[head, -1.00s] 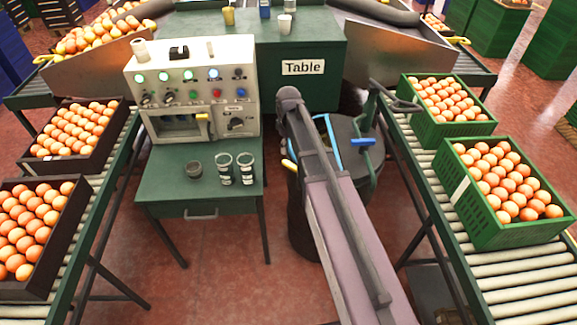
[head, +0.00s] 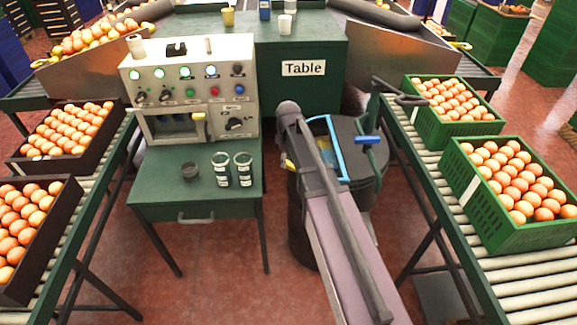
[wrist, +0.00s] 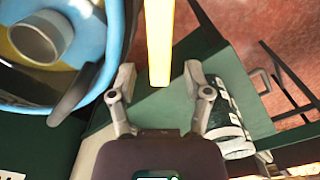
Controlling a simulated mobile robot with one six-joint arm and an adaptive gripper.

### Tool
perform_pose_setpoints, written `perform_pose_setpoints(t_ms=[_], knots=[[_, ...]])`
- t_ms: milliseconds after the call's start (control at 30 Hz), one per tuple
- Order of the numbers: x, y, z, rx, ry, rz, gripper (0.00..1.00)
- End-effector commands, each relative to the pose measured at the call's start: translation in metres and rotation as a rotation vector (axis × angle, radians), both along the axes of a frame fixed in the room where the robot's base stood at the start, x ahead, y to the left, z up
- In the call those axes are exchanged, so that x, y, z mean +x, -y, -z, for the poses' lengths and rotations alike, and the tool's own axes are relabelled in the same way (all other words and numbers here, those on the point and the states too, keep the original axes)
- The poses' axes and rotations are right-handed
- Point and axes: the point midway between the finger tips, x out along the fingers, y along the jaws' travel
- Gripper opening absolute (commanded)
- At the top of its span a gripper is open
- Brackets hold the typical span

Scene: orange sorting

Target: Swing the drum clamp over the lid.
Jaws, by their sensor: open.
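A dark drum (head: 300,225) stands right of the green desk, partly hidden by my arm. Its top shows a dark green lid part (head: 350,158) and a blue-rimmed opening (head: 339,140). A green clamp-like arm (head: 372,112) with a blue grip (head: 367,140) stands at its right side. In the wrist view, a blue ring (wrist: 117,45) encloses a grey cylinder (wrist: 40,38). A yellow bar (wrist: 160,40) shows there, its end between the fingers of my gripper (wrist: 160,78), which is open. Contact cannot be told. A yellow piece (head: 289,164) also shows beside my arm in the head view.
Roller conveyors with orange crates flank both sides; a green crate (head: 500,235) is on the right. Floor shows in front of the desk.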

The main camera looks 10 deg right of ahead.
Motion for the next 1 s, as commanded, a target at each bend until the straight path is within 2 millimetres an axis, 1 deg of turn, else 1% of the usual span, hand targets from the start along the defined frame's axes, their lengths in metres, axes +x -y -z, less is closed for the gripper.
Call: perform_pose_setpoints(t_ms=[33, 200, 600, 667, 700, 767, 800, 833, 1000], knots=[[0.0000, 0.0000, 0.0053, 0.000, 0.000, 0.000, 0.64], [0.0000, 0.0000, 0.0096, 0.000, 0.000, 0.000, 0.64], [0.0000, 0.0000, 0.0101, 0.000, 0.000, 0.000, 0.64], [0.0000, 0.0000, 0.0101, 0.000, 0.000, 0.000, 0.46], [0.0000, 0.0000, 0.0101, 0.000, 0.000, 0.000, 0.34], [0.0000, 0.0000, 0.0101, 0.000, 0.000, 0.000, 0.16], [0.0000, 0.0000, 0.0101, 0.000, 0.000, 0.000, 0.04], [0.0000, 0.0000, 0.0101, 0.000, 0.000, 0.000, 0.00], [0.0001, 0.0001, 0.0101, -0.001, 0.001, 0.000, 0.00]])
